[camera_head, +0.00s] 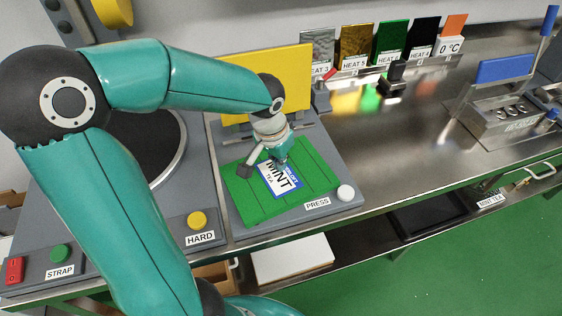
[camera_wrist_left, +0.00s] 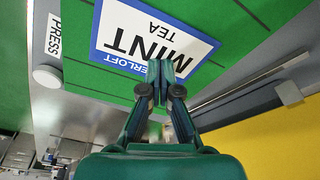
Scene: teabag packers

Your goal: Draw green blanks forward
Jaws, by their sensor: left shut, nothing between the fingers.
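A green blank (camera_head: 312,178) with dark crease lines lies flat on the grey press bed. It carries a white and blue label (camera_head: 279,182) reading MINT TEA. My left gripper (camera_head: 283,160) is shut and empty, pointing down at the back edge of the label. In the left wrist view the closed fingertips (camera_wrist_left: 160,68) overlap the edge of the label (camera_wrist_left: 140,40), with the green blank (camera_wrist_left: 240,25) around it. I cannot tell whether the fingertips touch the blank. My right gripper is not in view.
A yellow plate (camera_head: 285,75) stands upright behind the press. A white button (camera_head: 346,193) sits at the press's front right corner. Colored HEAT panels (camera_head: 390,42) stand at the back. The steel counter (camera_head: 420,130) to the right is largely clear.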

